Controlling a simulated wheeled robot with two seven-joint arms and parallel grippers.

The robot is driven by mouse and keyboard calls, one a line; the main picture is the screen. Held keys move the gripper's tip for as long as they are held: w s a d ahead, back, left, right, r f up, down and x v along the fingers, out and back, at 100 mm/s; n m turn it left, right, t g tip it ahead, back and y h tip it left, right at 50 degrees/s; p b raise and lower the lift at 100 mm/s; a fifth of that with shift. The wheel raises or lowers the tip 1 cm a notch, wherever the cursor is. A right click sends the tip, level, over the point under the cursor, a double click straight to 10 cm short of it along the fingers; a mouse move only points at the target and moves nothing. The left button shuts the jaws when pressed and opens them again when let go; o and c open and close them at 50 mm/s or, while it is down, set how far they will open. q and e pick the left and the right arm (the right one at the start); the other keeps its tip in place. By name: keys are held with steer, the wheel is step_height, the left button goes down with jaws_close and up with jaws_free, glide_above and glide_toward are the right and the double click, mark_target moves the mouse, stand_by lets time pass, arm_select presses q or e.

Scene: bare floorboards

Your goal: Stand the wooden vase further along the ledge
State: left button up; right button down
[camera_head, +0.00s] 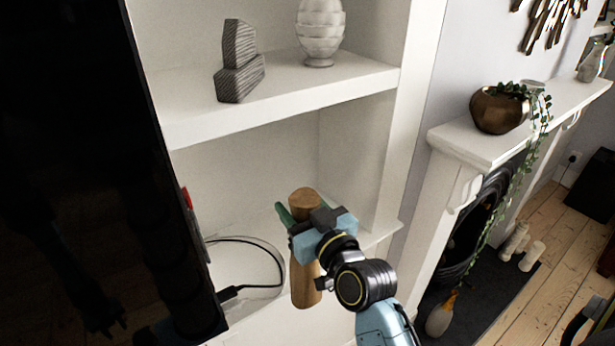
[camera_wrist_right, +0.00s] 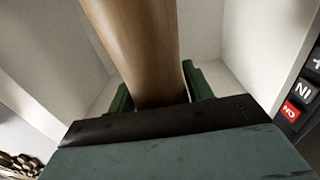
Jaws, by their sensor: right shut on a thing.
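The wooden vase (camera_head: 304,289) is a tall, brown, rounded piece, upright in front of the lower white shelf in the head view. My right gripper (camera_head: 296,217) is shut on its upper part, and my wrist hides its middle. In the right wrist view the vase (camera_wrist_right: 139,45) rises between the two green fingers of my right gripper (camera_wrist_right: 160,92). The ledge (camera_head: 376,236) is the lower white shelf of the alcove. Whether the vase's base touches it cannot be told. My left gripper does not show clearly.
A black cable (camera_head: 262,241) lies on the lower shelf left of the vase, beside a large dark screen (camera_head: 80,180). The shelf above holds a grey stacked ornament (camera_head: 239,65) and a pale ribbed vase (camera_head: 320,30). A mantelpiece with a bronze plant pot (camera_head: 497,112) stands to the right.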

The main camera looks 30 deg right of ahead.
steer(key=shift+s+a+f, duration=0.45)
steer(key=shift+s+a, duration=0.3)
steer(key=shift+s, duration=0.05)
steer(key=shift+s+a+f, duration=0.45)
steer(key=shift+s+a, duration=0.25)
steer(key=shift+s, duration=0.05)
